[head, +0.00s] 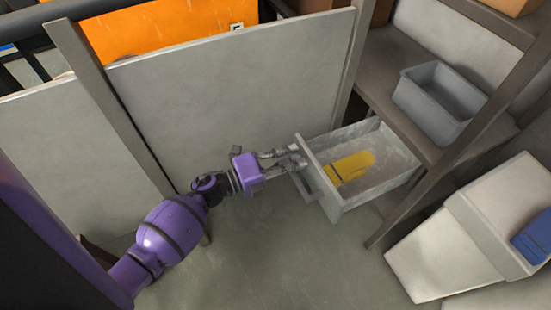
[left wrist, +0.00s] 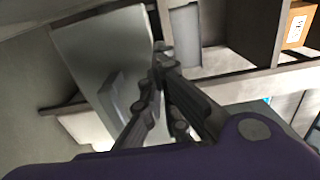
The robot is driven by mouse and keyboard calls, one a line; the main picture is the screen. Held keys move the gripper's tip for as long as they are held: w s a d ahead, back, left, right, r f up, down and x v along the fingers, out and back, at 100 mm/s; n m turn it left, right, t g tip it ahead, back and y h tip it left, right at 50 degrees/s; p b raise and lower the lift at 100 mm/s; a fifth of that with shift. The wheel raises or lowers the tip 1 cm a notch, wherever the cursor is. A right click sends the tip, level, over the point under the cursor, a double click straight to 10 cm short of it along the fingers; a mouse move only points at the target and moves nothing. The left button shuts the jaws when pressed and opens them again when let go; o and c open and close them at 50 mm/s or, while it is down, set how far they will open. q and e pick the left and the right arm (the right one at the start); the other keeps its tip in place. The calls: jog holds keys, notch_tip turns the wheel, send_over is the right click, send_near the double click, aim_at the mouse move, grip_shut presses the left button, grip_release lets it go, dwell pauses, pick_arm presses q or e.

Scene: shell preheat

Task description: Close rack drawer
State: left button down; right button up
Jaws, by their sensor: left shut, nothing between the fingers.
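The rack drawer (head: 385,178) is pulled out from under the rack's shelf, and its inside shows in the head view. A yellow thing (head: 352,166) lies in it. The drawer's grey front panel (head: 318,178) faces my left arm and has a bar handle. My left gripper (head: 297,158) is shut and empty at the upper part of this front panel, close to or touching it; I cannot tell which. In the left wrist view the fingers (left wrist: 160,62) are shut beside the grey panel (left wrist: 112,60) with its handle. My right gripper is not in view.
A grey bin (head: 440,100) stands on the rack shelf (head: 385,85) above the drawer. A white box (head: 455,245) with a blue thing (head: 535,238) stands at the right. Grey partition panels (head: 230,90) are behind my left arm. The floor (head: 270,260) in front is clear.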

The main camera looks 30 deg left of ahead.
pick_arm(q)
jog(key=shift+w+d, duration=0.4)
jog(key=shift+w, duration=0.05)
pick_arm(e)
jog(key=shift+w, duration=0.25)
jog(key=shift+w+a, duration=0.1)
pick_arm(q)
jog(key=shift+w+d, duration=0.15)
jog(key=shift+w, duration=0.05)
jog(key=b+x, duration=0.6)
jog(key=x, duration=2)
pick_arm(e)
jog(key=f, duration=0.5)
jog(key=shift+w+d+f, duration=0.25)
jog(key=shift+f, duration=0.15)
pick_arm(q)
jog(key=shift+d+r, duration=0.1)
jog(key=shift+r, duration=0.05)
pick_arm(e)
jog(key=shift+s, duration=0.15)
